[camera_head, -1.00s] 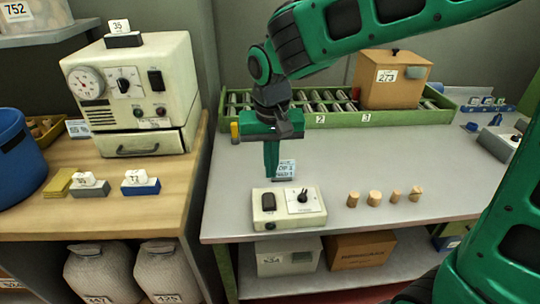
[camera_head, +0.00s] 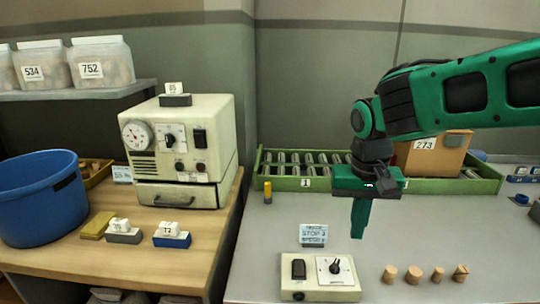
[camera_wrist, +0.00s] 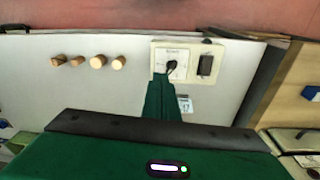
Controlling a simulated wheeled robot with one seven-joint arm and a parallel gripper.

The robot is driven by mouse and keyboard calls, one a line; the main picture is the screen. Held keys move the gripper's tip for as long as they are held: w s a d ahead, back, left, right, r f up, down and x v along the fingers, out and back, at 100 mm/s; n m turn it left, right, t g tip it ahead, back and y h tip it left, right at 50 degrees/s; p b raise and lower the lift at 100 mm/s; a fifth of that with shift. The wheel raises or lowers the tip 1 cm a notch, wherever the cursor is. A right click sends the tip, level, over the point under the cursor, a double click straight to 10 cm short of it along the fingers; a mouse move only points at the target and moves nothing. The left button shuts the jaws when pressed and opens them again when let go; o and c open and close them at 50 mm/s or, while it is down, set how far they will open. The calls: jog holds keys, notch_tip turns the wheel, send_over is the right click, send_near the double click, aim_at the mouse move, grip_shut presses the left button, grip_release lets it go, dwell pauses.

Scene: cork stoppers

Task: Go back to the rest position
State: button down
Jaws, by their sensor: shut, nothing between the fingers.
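My gripper (camera_head: 358,232) hangs above the grey table (camera_head: 270,232), pointing down. Its green fingers are together and hold nothing. In the head view it is behind and right of a cream switch box (camera_head: 300,290) with a black rocker switch and a rotary knob. In the wrist view the fingers (camera_wrist: 160,85) overlap the near edge of the switch box (camera_wrist: 204,47). Several cork stoppers (camera_head: 413,274) stand in a row on the table, right of the switch box. They also show in the wrist view (camera_wrist: 98,61), apart from the fingers.
A green tray (camera_head: 290,184) of metal rods and a cardboard box (camera_head: 428,158) stand at the back. A small sign (camera_head: 314,233) stands behind the switch box. On the wooden bench at left are a cream oven (camera_head: 185,150) and a blue bucket (camera_head: 40,200). The table's middle is clear.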

jog(key=s+d+f+m, duration=0.2)
jog(key=s+d, duration=0.7)
jog(key=s+d+f+m, duration=0.2)
jog(key=s+d, duration=0.8)
jog(key=shift+d+g+y, duration=0.15)
jog(key=shift+g+y, duration=0.25)
jog(key=shift+w+f, duration=0.1)
